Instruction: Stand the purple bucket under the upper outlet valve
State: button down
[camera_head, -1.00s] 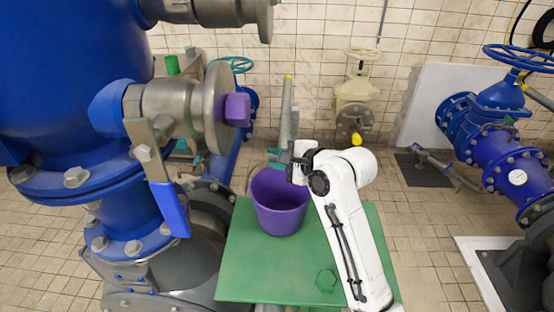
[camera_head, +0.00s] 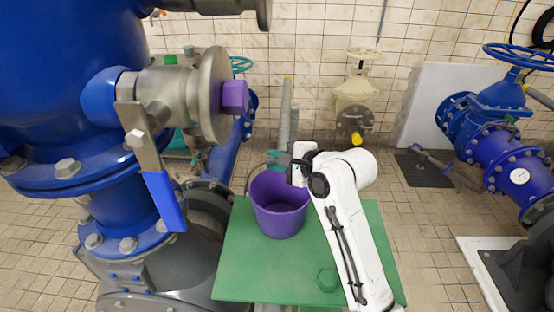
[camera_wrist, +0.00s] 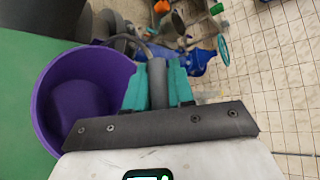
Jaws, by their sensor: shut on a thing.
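The purple bucket (camera_head: 279,207) is upright over the green tabletop; whether its base touches is unclear. My gripper (camera_head: 278,162) is at the bucket's far rim. In the wrist view, its teal fingers (camera_wrist: 158,78) are shut around the grey grip of the bucket's handle, and the bucket (camera_wrist: 75,95) is left of them. One steel outlet valve (camera_head: 190,95) with a purple hexagonal end and a blue lever is on the blue vessel, left of the bucket. Another steel outlet (camera_head: 215,10) is higher, cut by the top edge. The bucket is under neither outlet.
The green tabletop (camera_head: 245,275) carries a green hexagonal nut (camera_head: 327,280) at front right. The large blue vessel (camera_head: 60,80) blocks the left side. A cream valve (camera_head: 357,95) stands at the back wall, and blue pipework (camera_head: 495,145) at the right.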

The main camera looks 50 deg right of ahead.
jog(key=shift+f, duration=0.4)
jog(key=c, duration=0.9)
grip_release()
jog(key=v, duration=1)
jog(key=shift+s+r, duration=0.2)
jog(key=shift+s, duration=0.15)
